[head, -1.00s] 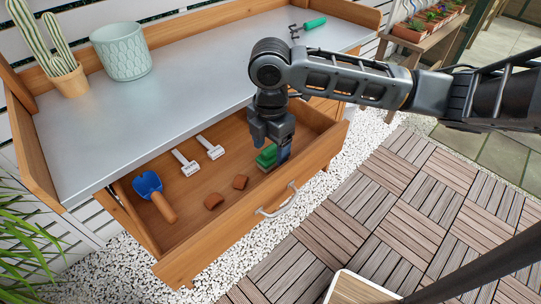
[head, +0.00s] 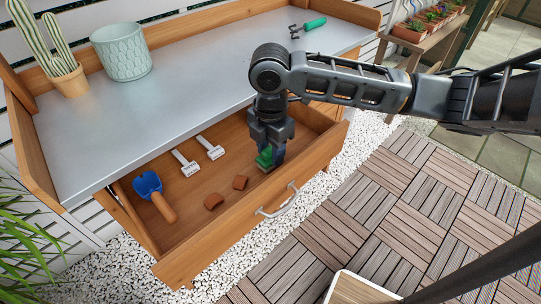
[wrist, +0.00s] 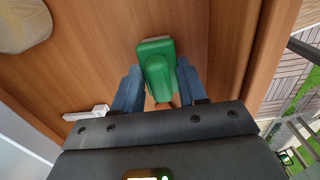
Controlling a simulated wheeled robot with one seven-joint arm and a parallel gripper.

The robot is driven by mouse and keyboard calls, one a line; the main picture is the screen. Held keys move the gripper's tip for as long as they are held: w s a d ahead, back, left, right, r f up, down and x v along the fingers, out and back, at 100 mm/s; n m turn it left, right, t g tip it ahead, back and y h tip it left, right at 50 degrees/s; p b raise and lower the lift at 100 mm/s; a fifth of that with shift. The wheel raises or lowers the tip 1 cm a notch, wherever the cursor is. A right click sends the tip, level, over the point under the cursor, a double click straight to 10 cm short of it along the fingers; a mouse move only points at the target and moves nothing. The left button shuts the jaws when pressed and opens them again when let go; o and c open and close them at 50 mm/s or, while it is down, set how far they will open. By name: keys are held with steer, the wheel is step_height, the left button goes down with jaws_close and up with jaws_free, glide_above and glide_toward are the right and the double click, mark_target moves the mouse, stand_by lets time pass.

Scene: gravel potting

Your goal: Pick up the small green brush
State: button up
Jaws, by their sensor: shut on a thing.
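The small green brush (head: 264,158) is in the right part of the open wooden drawer (head: 209,238), below my gripper. In the wrist view the green brush (wrist: 158,68) lies between the two blue-grey fingers, its top end reaching beyond them. My gripper (head: 270,156) points down into the drawer and is shut on the brush; in the wrist view it also shows (wrist: 160,88). I cannot tell whether the brush still touches the drawer floor.
In the drawer are a blue trowel (head: 148,185), two white labels (head: 186,163) and terracotta shards (head: 214,201). The drawer's front wall and handle (head: 278,206) are close to my gripper. The metal bench top (head: 160,110) overhangs behind, with a pale green pot (head: 122,52) on it.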

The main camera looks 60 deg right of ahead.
steer(key=shift+r, duration=0.45)
steer(key=r, duration=0.3)
steer(key=shift+s+d+r, duration=0.15)
steer(key=shift+d+r, duration=0.15)
steer(key=shift+r, duration=0.05)
steer(key=s+d+r, duration=0.6)
steer(key=d, duration=0.3)
steer(key=shift+d+r+b, duration=0.15)
steer(key=shift+r+b, duration=0.1)
steer(key=shift+b, duration=0.1)
steer(key=o, duration=0.4)
steer(key=shift+c, duration=1.3)
steer(key=shift+s, duration=0.1)
